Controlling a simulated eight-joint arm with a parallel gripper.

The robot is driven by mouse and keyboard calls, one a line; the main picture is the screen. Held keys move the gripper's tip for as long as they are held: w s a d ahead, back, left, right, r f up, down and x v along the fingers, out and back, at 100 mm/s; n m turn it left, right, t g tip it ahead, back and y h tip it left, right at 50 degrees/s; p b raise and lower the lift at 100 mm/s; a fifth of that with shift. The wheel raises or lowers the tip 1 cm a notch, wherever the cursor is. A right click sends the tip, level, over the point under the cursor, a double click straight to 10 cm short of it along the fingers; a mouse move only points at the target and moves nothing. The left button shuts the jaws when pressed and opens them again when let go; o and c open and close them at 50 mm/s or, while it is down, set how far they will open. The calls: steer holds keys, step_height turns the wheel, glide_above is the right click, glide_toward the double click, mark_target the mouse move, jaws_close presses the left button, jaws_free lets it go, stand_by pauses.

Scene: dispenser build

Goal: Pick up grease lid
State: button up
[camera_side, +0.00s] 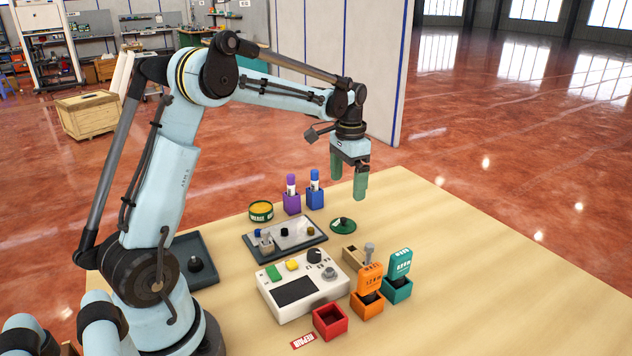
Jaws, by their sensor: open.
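The grease lid (343,226) is a flat dark green disc with a small dark knob on top. It lies on the wooden table, right of the grey tray. The grease tin (261,212) is a round green can with yellow contents showing at its open top. It stands behind the tray, to the left. My gripper (349,182) points down with its two green fingers apart and nothing between them. It hangs above the table, higher in the picture than the lid and not touching it.
A purple holder (291,203) and a blue holder (315,198) stand left of my gripper. A tray with small parts (318,240), a white control box (302,288) and red, orange and teal bins (330,321) crowd the middle. The table's right side is clear.

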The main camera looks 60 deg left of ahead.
glide_above(343, 218)
steer(key=f, duration=0.4)
steer(key=shift+w+d+f, duration=0.15)
steer(key=shift+w+f, duration=0.15)
steer(key=shift+f, duration=0.1)
steer(key=shift+s+f, duration=0.15)
steer(key=shift+f, duration=1.25)
steer(key=shift+s+f, duration=0.1)
steer(key=shift+f, duration=1.3)
steer(key=shift+c, duration=0.5)
steer(key=c, duration=1)
steer(key=shift+r, duration=0.2)
